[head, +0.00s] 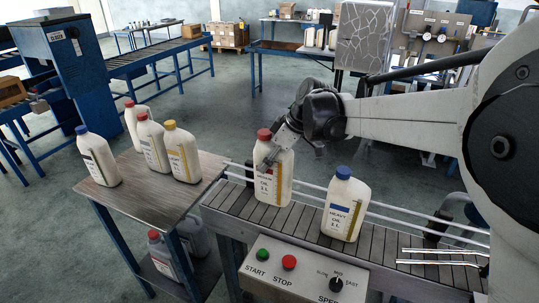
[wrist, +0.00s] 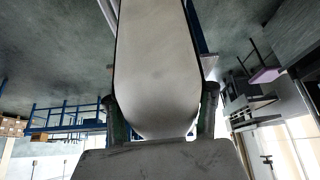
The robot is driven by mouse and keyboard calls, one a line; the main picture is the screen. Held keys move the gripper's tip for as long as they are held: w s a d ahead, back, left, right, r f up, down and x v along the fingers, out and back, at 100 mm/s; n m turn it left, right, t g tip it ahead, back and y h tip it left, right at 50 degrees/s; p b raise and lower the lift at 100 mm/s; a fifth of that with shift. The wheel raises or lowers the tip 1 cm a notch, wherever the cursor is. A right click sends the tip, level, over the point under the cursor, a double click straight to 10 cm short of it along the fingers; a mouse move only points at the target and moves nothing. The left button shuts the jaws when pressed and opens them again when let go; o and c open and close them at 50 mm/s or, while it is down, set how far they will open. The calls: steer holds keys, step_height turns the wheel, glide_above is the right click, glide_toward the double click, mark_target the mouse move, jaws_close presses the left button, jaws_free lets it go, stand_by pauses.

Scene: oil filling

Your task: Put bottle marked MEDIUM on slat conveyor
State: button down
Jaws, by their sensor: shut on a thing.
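A white bottle with a red cap (head: 273,180) is at the slat conveyor (head: 300,222), upright, with a label that seems to read MEDIUM OIL 1 L. My gripper (head: 275,158) is shut on it from the far side. In the wrist view the bottle's pale side (wrist: 157,70) fills the space between the two fingers (wrist: 160,110). Its base appears at the slats; I cannot tell whether it touches them. A blue-capped bottle marked HEAVY OIL (head: 345,205) stands on the conveyor to its right.
A metal side table (head: 125,199) at left holds several white bottles with blue, red and yellow caps. A control box (head: 300,268) with START and STOP buttons is in front of the conveyor. Rails (head: 385,212) run along its far side.

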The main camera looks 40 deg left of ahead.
mark_target(269, 175)
steer(key=shift+f+b, duration=0.95)
steer(key=shift+f, duration=1.45)
steer(key=shift+f+b, duration=0.45)
steer(key=shift+f, duration=0.15)
steer(key=c, duration=0.7)
jaws_free()
steer(key=shift+c, duration=0.2)
